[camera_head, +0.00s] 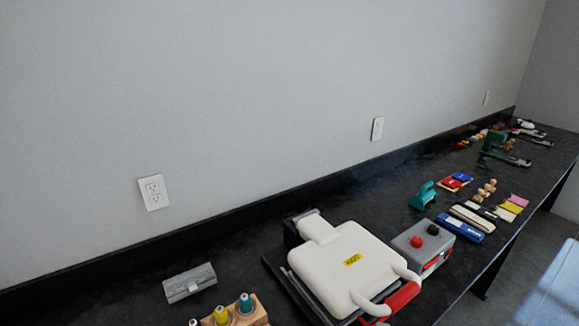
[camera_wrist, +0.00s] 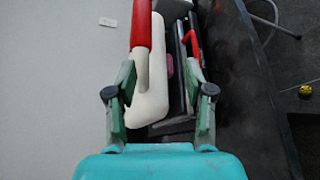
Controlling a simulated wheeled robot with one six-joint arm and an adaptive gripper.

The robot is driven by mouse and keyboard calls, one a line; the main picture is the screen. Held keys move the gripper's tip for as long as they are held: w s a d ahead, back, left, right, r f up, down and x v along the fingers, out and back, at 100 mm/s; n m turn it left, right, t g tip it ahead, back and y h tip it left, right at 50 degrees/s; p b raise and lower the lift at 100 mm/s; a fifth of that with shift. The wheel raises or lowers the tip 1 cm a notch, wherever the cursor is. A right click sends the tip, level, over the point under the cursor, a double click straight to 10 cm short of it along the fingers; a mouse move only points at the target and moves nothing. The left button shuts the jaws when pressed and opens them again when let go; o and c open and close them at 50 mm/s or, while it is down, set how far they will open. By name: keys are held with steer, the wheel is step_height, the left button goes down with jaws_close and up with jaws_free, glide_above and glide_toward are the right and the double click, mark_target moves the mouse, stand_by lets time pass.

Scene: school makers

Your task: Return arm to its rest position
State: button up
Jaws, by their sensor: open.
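My gripper (camera_wrist: 160,80) shows in the wrist view, with its two green fingers spread apart and nothing held between them. It faces a white press lid (camera_wrist: 152,85) with a red handle (camera_wrist: 141,28), which lies just beyond the left finger. I cannot tell whether that finger touches it. A dark press base (camera_wrist: 182,100) with a second red handle (camera_wrist: 194,42) is behind the right finger, with a gap between lid and base. In the head view the white press (camera_head: 345,262) stands on the black counter. My gripper and arm are not in that view.
A grey box with red and black buttons (camera_head: 422,245) stands right of the press. A wooden block with bottles (camera_head: 232,314) and a grey block (camera_head: 190,284) are to its left. Several small items lie farther along the counter (camera_head: 365,187). The grey wall (camera_head: 250,100) rises behind.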

steer(key=s+a+f+m+y, duration=0.2)
steer(key=s+f+m+y, duration=0.2)
steer(key=s+f+y, duration=0.7)
steer(key=s+r+m+t+h, duration=0.1)
steer(key=s+m, duration=0.4)
steer(key=s, duration=0.5)
steer(key=s+r+m+t, duration=0.1)
steer(key=s+r+m, duration=0.3)
steer(key=s, duration=0.6)
steer(key=shift+m+h, duration=0.4)
steer(key=shift+m, duration=0.6)
